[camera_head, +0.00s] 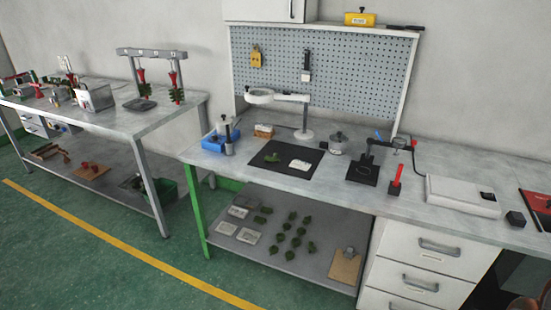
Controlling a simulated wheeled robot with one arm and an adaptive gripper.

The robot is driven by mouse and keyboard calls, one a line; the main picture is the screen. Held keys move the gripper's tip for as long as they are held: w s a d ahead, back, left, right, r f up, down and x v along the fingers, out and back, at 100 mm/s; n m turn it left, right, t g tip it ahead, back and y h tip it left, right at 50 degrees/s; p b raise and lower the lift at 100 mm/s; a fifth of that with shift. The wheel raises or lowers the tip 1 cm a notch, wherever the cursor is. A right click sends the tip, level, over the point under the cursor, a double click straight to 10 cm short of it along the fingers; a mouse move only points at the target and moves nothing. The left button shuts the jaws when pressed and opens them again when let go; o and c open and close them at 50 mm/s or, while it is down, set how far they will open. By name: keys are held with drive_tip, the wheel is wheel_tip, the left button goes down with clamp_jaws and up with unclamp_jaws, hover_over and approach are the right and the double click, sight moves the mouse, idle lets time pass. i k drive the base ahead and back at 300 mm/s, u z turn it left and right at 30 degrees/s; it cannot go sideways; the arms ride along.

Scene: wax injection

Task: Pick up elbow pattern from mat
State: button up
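A black mat (285,174) lies on the grey workbench, below the magnifier lamp. A small dark green piece (272,157), which looks like the elbow pattern, lies on the left part of the mat. Its exact shape is too small to tell. A white, flat block (300,164) lies on the mat just to its right, apart from it.
A blue bin (214,144) stands left of the mat, the magnifier lamp (304,136) behind it. A pot (338,144) and a black-based stand (361,174) are to the right. Several green pieces (291,230) lie on the lower shelf. The bench's front edge before the mat is clear.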

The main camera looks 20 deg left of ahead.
sight(276, 156)
drive_tip(key=u, duration=0.95)
drive_tip(key=i, duration=0.9)
drive_tip(key=u, duration=0.9)
drive_tip(key=i, duration=1.45)
drive_tip(key=z, duration=0.5)
